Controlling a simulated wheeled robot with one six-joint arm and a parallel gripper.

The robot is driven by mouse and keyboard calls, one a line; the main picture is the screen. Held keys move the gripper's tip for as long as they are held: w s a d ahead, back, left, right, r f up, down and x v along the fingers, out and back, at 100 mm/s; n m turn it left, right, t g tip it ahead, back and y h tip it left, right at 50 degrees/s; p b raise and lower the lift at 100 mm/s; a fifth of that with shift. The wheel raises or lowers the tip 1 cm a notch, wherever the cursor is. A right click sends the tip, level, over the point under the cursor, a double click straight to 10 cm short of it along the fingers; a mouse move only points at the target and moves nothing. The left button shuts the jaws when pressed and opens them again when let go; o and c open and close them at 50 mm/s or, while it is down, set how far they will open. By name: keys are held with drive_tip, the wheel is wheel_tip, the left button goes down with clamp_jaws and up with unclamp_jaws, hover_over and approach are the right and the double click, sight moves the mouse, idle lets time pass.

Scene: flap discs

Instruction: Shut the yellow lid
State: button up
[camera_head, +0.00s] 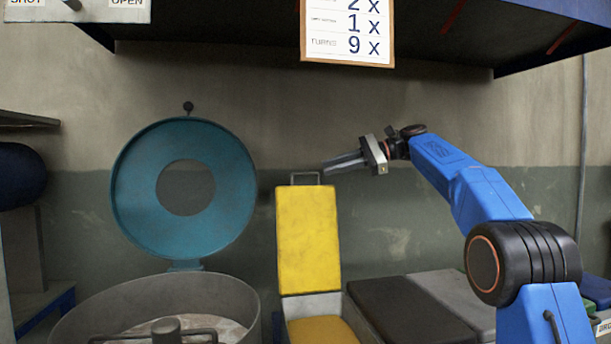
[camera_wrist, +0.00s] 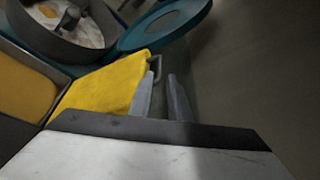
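The yellow lid (camera_head: 307,240) stands raised, nearly upright, at the back of an open bin with a yellow inside (camera_head: 320,330). A thin metal handle (camera_head: 305,178) is on its top edge. My gripper (camera_head: 325,164) is at the upper right of the handle, fingers pointing left. In the wrist view my gripper (camera_wrist: 163,78) has a gap between its fingers, and nothing is held. There the yellow lid (camera_wrist: 105,85) lies left of the fingers, and its handle (camera_wrist: 155,66) shows just beyond the left fingertip. I cannot tell whether they touch.
Left of the bin is a round grey drum (camera_head: 240,300) with its teal ring-shaped lid (camera_head: 135,180) raised. A shelf with a hanging sign (camera_head: 347,30) is overhead. The wall is behind.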

sight(306, 174)
drive_tip(key=x, duration=0.9)
drive_tip(key=shift+s, duration=0.1)
clamp_jaws()
